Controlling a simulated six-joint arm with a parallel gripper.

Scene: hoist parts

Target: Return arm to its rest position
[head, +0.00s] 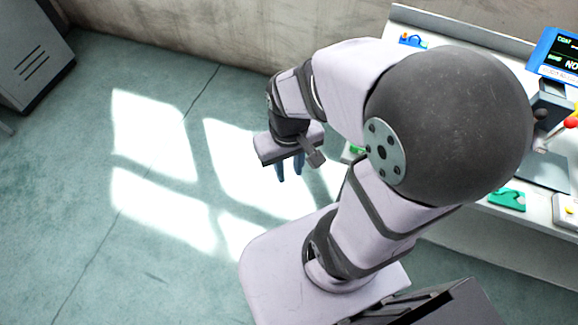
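My arm is folded, with its forearm reaching to the left and its wrist bent down. My gripper (290,174) hangs in the air over the sunlit floor, left of the bench. Its two blue fingers point down with a narrow gap between them, and no object shows between them. The gripper is clear of the bench and touches nothing that I can see. My upper arm and elbow hide part of the bench.
A white workbench (470,215) stands at the right, with a green part (507,199), a blue part (412,41), a screen (560,55) and a red-knobbed lever (571,123). A grey cabinet (30,55) stands far left. The floor (70,190) between is clear.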

